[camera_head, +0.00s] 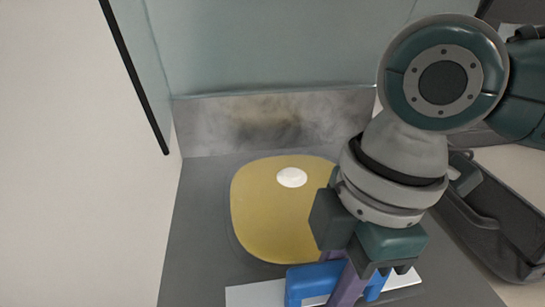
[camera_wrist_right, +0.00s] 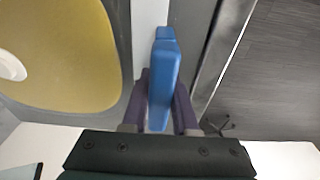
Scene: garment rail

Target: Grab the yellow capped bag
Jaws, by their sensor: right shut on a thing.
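The yellow bag (camera_head: 265,225), a rounded flat yellow shape with a white round cap (camera_head: 292,177), is on the grey surface left of my right arm. Its right edge is hidden behind my gripper. The bag also shows at the left of the right wrist view (camera_wrist_right: 75,60). My right gripper (camera_head: 337,283) is beyond the bag's lower right side, its purple fingers shut on a blue bar-like piece (camera_head: 306,282). The blue piece stands between the fingers in the right wrist view (camera_wrist_right: 163,70). Whether it is joined to the bag cannot be told. My left gripper is out of view.
A white strip (camera_head: 252,294) lies by the blue piece at the front. A stained grey panel (camera_head: 270,122) and a pale teal panel (camera_head: 270,45) rise behind the bag. A white wall (camera_head: 80,180) stands at left. A dark grey bag-like thing (camera_head: 495,215) is at right.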

